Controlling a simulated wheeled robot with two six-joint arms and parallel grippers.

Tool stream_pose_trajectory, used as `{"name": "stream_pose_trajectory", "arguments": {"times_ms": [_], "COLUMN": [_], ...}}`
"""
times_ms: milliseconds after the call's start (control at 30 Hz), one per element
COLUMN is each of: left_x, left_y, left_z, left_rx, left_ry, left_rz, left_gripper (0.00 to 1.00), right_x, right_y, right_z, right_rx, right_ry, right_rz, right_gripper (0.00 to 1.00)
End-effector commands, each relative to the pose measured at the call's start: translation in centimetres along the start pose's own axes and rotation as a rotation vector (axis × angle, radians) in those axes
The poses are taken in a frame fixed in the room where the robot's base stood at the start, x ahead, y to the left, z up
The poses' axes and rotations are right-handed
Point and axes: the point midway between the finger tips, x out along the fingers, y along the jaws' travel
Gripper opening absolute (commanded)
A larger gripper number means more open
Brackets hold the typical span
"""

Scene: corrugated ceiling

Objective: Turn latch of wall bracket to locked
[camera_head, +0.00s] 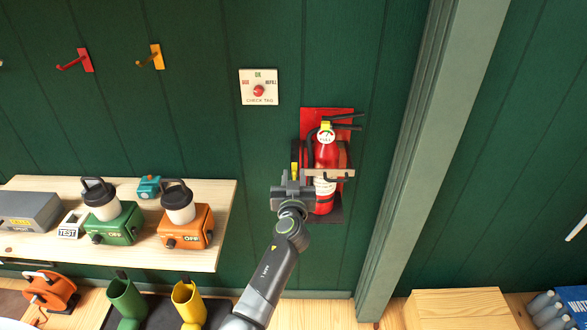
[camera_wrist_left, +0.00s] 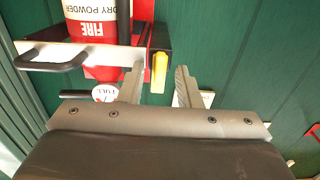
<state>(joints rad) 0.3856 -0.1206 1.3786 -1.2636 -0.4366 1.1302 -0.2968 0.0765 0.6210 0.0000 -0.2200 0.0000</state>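A red fire extinguisher (camera_head: 324,189) stands upright in a red wall bracket (camera_head: 341,113), with a pale strap bar (camera_head: 342,173) across its front. The yellow latch (camera_head: 294,170) is at the bar's left end and points roughly upright. My left gripper (camera_head: 293,185) is at the latch, partly hiding it. In the left wrist view, the gripper (camera_wrist_left: 157,88) is open, and the yellow latch (camera_wrist_left: 159,72) shows in the gap between its fingers, apart from both. The extinguisher (camera_wrist_left: 92,32) appears upside down there. My right gripper is not in view.
A check tag plate (camera_head: 258,87) with a red knob is on the green wall. A wooden shelf (camera_head: 110,248) at left holds lanterns and boxes, with boots (camera_head: 188,300) below. A pale post (camera_head: 412,160) stands right of the bracket.

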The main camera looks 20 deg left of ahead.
Motion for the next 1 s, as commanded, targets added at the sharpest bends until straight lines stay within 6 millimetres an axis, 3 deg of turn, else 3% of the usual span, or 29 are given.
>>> {"name": "stream_pose_trajectory", "arguments": {"times_ms": [333,567,1000], "left_x": [-0.04,-0.03,-0.03], "left_y": [0.04,0.04,0.14], "left_z": [0.05,0.05,0.15], "left_rx": [-0.001,0.000,0.072], "left_ry": [-0.001,-0.001,0.000], "left_rz": [-0.001,0.000,0.000], "left_gripper": [0.30,0.00,0.00], "right_x": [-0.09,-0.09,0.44], "right_y": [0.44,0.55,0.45], "right_z": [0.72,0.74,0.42], "right_rx": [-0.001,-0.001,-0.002], "right_ry": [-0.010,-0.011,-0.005], "right_rz": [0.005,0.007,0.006], "right_gripper": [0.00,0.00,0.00]}}
